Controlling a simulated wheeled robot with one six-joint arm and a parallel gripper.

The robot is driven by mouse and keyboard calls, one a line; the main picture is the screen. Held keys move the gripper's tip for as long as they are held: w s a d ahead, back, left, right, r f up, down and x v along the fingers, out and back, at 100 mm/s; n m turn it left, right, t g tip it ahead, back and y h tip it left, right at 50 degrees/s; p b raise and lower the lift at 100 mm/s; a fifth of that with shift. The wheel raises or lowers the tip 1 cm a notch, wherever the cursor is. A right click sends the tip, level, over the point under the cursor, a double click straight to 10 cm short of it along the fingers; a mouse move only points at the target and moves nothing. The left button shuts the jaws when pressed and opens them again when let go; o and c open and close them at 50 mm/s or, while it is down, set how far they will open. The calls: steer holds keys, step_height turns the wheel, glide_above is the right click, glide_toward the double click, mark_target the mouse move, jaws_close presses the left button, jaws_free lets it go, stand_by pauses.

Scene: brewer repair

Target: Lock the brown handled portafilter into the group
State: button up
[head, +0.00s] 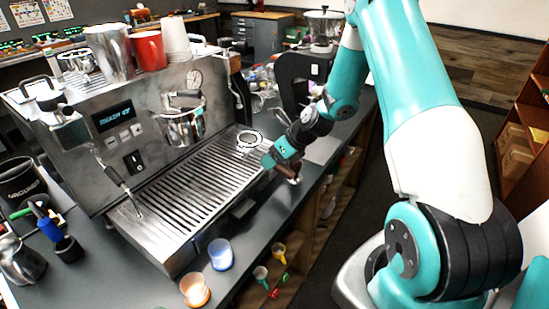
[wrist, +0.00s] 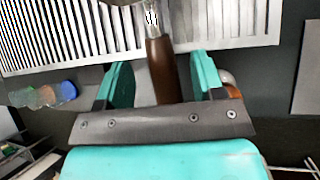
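The portafilter (head: 250,139) rests on the right end of the drip tray, its metal basket facing up. Its brown handle (wrist: 160,62) shows in the wrist view, pointing back toward my gripper. My gripper (head: 283,157) is at the tray's right edge in the head view, over the handle. In the wrist view my gripper (wrist: 160,84) is open, with one teal finger on each side of the handle and a visible gap at both sides. The metal group (head: 180,126) is on the machine's front, above the tray and left of the portafilter. Its underside is hidden.
The espresso machine (head: 108,125) has a slatted drip tray (head: 185,195) and a steam wand (head: 122,185) at left. Cups (head: 150,50) stand on top. A blue cup (head: 221,254) and an orange cup (head: 195,289) stand in front. A grinder (head: 297,80) stands behind.

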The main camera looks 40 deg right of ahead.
steer(key=shift+s+d, duration=0.1)
steer(key=b+v, duration=0.2)
steer(key=v, duration=1.5)
steer(key=shift+r, duration=0.2)
